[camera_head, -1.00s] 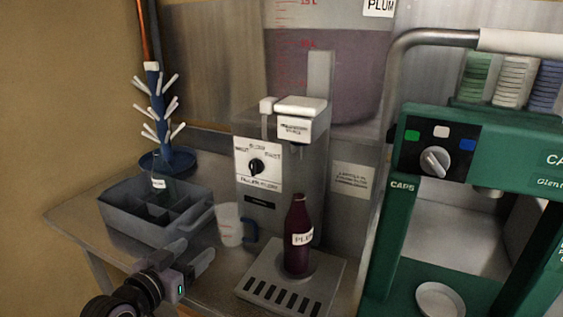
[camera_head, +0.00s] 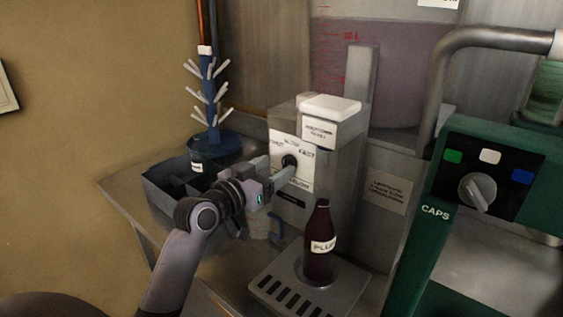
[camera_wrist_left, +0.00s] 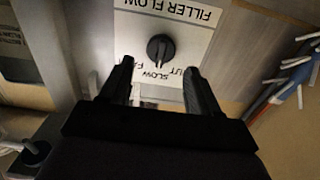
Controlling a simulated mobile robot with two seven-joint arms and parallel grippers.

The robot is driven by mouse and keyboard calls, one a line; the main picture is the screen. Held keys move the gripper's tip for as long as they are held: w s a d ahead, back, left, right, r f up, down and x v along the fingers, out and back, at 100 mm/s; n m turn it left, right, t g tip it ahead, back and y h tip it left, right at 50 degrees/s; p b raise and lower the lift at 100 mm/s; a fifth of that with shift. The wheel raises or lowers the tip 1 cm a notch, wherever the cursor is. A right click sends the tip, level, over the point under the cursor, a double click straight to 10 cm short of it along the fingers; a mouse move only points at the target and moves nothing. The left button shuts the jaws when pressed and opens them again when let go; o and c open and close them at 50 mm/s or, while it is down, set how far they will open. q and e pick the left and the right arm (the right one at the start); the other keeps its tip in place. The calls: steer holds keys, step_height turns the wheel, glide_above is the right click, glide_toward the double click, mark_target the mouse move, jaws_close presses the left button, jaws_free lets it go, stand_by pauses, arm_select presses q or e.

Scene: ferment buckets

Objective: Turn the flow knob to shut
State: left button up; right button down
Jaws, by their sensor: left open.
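The flow knob (camera_head: 289,161) is a black round knob on a white dial plate marked SHUT, SLOW and FAST on the front of the grey filler. In the left wrist view the knob (camera_wrist_left: 160,48) shows upside down under the words FILLER FLOW, just beyond the fingertips. My left gripper (camera_head: 275,168) is open in front of the dial, its fingers (camera_wrist_left: 158,80) apart on either side of the knob's line, not closed on it. Part of the dial lettering is hidden behind the fingers. My right gripper is not in view.
A dark PLUM bottle (camera_head: 319,245) stands on the filler's slotted drip tray (camera_head: 308,300). A grey divided crate (camera_head: 160,200) and a blue bottle tree (camera_head: 213,110) stand to the left. A green capper (camera_head: 415,240) with its own knob stands to the right.

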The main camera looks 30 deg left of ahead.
mark_target(287, 164)
arm_select(q)
steer(key=shift+w+d, duration=0.15)
steer(key=shift+w, duration=1.25)
steer(key=c, duration=1)
steer(key=shift+n, duration=0.3)
steer(key=n, duration=0.3)
steer(key=shift+a, duration=0.2)
steer(key=n, duration=0.5)
steer(key=shift+a+f, duration=0.15)
steer(key=shift+n, duration=0.3)
